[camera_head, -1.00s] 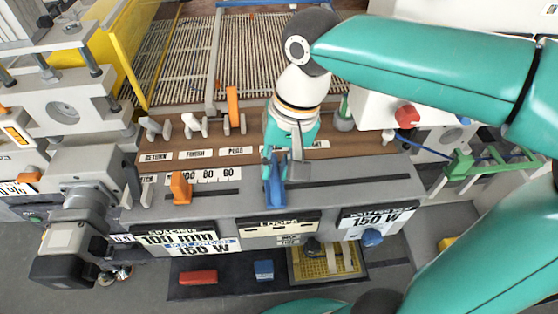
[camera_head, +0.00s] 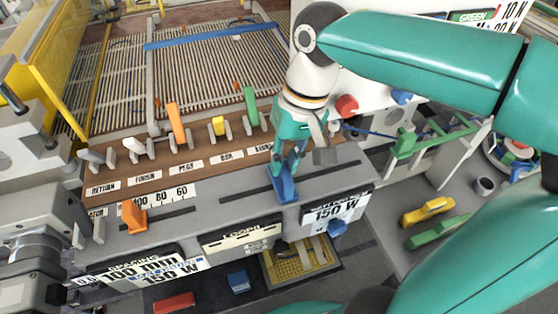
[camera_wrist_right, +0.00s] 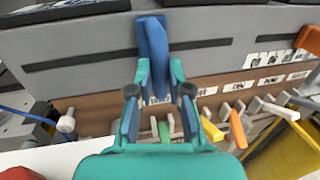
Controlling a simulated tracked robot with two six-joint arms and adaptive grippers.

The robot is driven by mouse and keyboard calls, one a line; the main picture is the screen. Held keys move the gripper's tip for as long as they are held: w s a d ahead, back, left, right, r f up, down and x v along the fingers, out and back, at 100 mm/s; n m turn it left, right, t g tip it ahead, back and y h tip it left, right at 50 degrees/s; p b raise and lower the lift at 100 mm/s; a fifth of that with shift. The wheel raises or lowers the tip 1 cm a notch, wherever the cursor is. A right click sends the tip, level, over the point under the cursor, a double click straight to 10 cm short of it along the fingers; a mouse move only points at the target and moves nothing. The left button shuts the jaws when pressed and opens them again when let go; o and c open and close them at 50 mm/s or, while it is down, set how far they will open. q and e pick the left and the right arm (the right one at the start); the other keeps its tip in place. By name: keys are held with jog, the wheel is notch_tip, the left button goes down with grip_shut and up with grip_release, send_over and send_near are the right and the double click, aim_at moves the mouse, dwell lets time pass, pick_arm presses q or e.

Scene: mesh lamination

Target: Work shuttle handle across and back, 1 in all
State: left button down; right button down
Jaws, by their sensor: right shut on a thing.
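The blue shuttle handle (camera_head: 283,188) stands in a dark slot on the grey front panel, near the left edge of the 150 W label. My right gripper (camera_head: 291,160) reaches down from above and is shut on it. In the right wrist view the handle (camera_wrist_right: 154,50) stands upright between the fingers of my right gripper (camera_wrist_right: 160,82). The slot shows on both sides of the handle, longer toward the right side of the head view. The fingers hide part of the handle. My left gripper is not in view.
An orange handle (camera_head: 133,216) stands in another slot at the left. Several levers, one with an orange grip (camera_head: 175,122), line the brown strip (camera_head: 205,155) behind. A red knob (camera_head: 346,105) sits behind my right wrist. A yellow tray (camera_head: 300,262) lies below the panel.

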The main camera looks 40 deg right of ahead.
jog(key=c, duration=1.1)
grip_release()
jog(key=shift+w, duration=0.1)
notch_tip(320, 180, up, 12)
jog(key=d, duration=0.2)
jog(key=shift+s+f, duration=0.15)
jog(key=shift+s, duration=0.3)
jog(key=shift+d, duration=0.1)
